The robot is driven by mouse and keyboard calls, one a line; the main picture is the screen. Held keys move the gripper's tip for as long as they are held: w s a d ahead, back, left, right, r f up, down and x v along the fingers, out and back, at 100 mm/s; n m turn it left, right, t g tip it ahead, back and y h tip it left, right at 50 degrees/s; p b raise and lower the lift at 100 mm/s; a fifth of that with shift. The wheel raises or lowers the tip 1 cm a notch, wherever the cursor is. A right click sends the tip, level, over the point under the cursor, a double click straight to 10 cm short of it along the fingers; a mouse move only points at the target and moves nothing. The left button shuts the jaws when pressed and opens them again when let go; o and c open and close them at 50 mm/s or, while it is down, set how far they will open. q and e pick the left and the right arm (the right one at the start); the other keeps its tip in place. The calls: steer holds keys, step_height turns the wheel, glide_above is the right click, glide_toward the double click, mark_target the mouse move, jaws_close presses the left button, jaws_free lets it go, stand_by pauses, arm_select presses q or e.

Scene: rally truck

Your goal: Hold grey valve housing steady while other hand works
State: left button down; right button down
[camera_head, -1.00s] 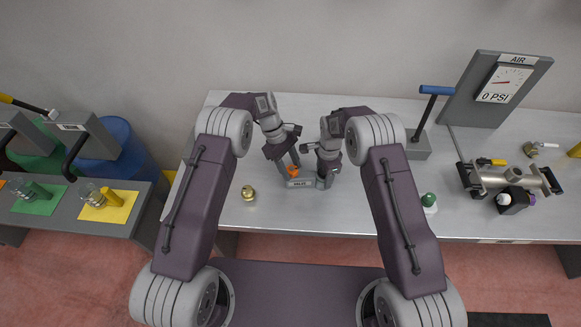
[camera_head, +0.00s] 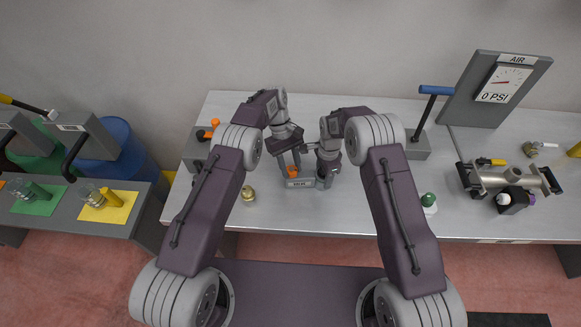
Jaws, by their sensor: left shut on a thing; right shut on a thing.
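The grey valve housing (camera_head: 299,184), with a white label on its front, sits on the bench at the middle of the head view. An orange part (camera_head: 292,170) stands up at its top left. My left gripper (camera_head: 289,167) comes down from above and is shut on the orange part. My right gripper (camera_head: 325,183) points down at the right end of the housing and is shut on it. Its fingers and wrist hide that end. The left fingers partly hide the orange part.
A brass fitting (camera_head: 248,194) stands left of the housing. A grey box with orange knobs (camera_head: 208,134) is behind my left arm. A green-topped bottle (camera_head: 429,201), a pipe assembly (camera_head: 505,178) and an air gauge panel (camera_head: 506,88) are to the right. The bench's front edge is close.

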arm_select(q)
steer(key=shift+m, duration=0.6)
steer(key=shift+y, duration=0.3)
steer(key=c, duration=0.9)
jaws_free()
